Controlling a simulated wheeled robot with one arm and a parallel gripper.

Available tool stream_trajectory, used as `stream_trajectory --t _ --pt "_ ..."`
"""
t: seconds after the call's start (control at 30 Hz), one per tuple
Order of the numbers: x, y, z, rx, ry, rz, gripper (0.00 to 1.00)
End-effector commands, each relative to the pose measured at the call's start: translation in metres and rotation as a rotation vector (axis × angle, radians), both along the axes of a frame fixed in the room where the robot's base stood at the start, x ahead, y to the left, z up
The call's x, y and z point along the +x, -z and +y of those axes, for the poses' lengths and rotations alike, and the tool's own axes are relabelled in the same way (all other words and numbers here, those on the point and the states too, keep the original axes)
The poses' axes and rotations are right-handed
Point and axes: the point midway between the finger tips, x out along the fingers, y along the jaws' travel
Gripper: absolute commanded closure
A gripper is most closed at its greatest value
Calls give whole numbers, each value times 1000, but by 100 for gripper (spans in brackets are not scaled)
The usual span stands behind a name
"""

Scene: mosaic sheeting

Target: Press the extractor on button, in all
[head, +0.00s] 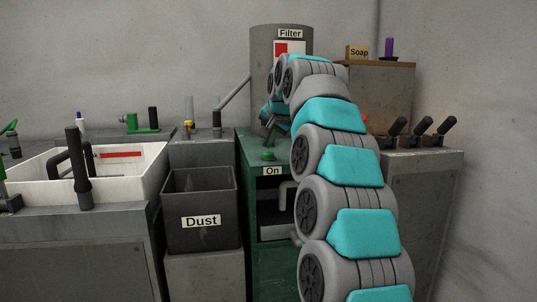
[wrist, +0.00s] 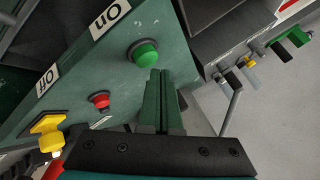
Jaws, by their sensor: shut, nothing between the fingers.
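The extractor's on button is a green dome (wrist: 145,53) beside the "On" label (wrist: 110,20) on a green panel in the wrist view. It also shows in the head view (head: 268,155) on top of the green cabinet (head: 245,146), above its front "On" label (head: 272,171). My gripper (wrist: 159,72) is shut and empty, its fingertips close to the lower right edge of the green button in the picture. I cannot tell whether they touch it. In the head view my arm hides part of the cabinet top.
A red button (wrist: 100,101) beside the "Off" label (wrist: 48,87) and a yellow knob (wrist: 47,126) share the panel. A grey "Filter" cylinder (head: 262,60) stands behind. A "Dust" bin (head: 200,240) is left of the cabinet; several black-handled levers (head: 422,125) stand right.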

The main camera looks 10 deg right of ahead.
Motion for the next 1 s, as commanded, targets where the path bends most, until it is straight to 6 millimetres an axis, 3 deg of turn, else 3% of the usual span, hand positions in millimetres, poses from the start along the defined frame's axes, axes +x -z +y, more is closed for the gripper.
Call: stream_trajectory --t 1.0 --pt "0 11 0 0 0 1 100"
